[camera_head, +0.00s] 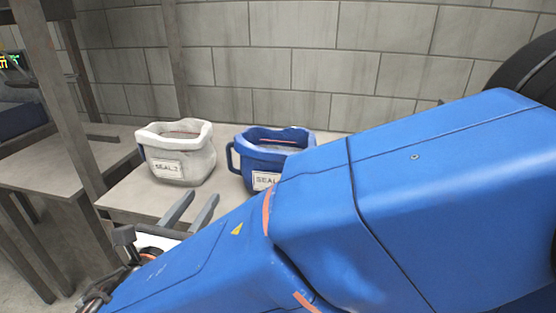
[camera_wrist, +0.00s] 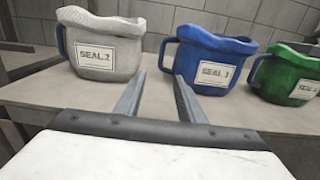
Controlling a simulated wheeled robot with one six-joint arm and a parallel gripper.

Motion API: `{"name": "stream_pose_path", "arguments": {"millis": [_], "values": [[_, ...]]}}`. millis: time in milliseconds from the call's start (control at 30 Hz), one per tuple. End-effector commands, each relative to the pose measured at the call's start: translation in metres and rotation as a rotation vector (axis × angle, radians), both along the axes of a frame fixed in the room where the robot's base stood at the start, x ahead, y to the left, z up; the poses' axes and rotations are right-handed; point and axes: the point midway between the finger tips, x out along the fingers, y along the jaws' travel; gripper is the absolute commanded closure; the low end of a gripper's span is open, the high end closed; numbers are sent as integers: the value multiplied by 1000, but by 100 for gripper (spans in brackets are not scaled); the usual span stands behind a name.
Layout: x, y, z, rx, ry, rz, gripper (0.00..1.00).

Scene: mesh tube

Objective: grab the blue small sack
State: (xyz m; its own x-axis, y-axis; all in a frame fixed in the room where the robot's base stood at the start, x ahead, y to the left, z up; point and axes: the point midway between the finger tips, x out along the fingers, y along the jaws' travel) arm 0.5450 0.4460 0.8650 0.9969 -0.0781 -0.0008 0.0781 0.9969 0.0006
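The blue small sack (camera_head: 262,155) stands upright on the table behind my arm, with an open top, a side handle and a white label starting "SEAL". In the wrist view the blue sack (camera_wrist: 208,58) stands ahead and right of centre, its label reading what looks like "SEAL 3". My gripper (camera_head: 197,203) is in front of the table's sacks, pointing toward them. In the wrist view its two fingers (camera_wrist: 159,85) are apart with nothing between them. The right fingertip overlaps the blue sack's lower left in the picture; I cannot tell any contact. My arm hides the sack's lower right in the head view.
A white sack (camera_head: 180,155) labelled "SEAL 2" stands left of the blue one, with a gap between. A green sack (camera_wrist: 287,75) stands close on the right. The table (camera_head: 128,196) backs onto a block wall (camera_head: 290,70). A metal post (camera_head: 58,95) rises at left.

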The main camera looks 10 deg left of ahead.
Motion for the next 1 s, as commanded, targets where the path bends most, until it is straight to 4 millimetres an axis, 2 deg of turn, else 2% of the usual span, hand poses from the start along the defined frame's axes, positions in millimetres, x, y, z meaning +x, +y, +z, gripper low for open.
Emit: {"name": "stream_pose_path", "arguments": {"millis": [167,700,800,1000], "values": [[20,-2,0,-1,-1,-3,65],[106,-9,0,-1,-1,-3,65],[116,-9,0,-1,0,-2,65],[123,-10,0,-1,-1,0,65]]}}
